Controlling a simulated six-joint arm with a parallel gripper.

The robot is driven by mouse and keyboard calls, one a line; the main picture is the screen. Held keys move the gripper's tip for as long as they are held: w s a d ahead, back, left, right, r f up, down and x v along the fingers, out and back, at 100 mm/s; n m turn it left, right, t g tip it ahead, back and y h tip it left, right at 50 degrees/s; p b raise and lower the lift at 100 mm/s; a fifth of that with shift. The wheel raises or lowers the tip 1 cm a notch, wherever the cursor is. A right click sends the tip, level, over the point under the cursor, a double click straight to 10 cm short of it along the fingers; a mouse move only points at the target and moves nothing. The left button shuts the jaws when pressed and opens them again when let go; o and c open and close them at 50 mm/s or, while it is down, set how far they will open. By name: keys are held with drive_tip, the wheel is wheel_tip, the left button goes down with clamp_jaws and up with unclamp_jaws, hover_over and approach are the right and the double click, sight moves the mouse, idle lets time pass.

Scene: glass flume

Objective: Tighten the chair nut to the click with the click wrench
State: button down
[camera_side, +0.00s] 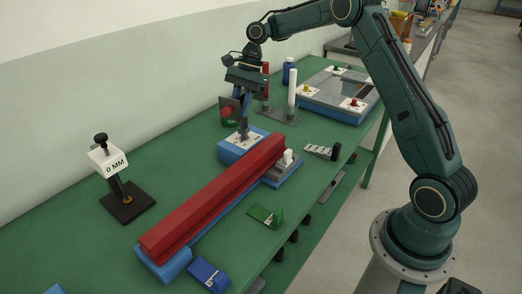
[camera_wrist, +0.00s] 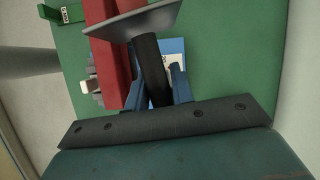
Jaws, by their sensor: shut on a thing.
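My gripper (camera_side: 244,108) points down above the blue block (camera_side: 229,153) behind the red beam (camera_side: 210,200). Its blue fingers are shut on a dark upright handle, which looks like the click wrench (camera_wrist: 150,68). In the side view the tool's lower end is at the top of the blue block, near a small white label. In the wrist view the dark handle passes between the blue fingers (camera_wrist: 155,88), with a flat grey plate (camera_wrist: 130,20) at its end. The chair nut cannot be made out; whether the wrench sits on it I cannot tell.
A gauge stand reading "0 MM" (camera_side: 108,162) is at left. A box with a red button (camera_side: 227,111) and red and white posts (camera_side: 292,92) stand close behind my gripper. A green block (camera_side: 265,215) and a blue block (camera_side: 208,274) lie in front.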

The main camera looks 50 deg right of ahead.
sight(240, 97)
drive_tip(key=shift+r, duration=1.9)
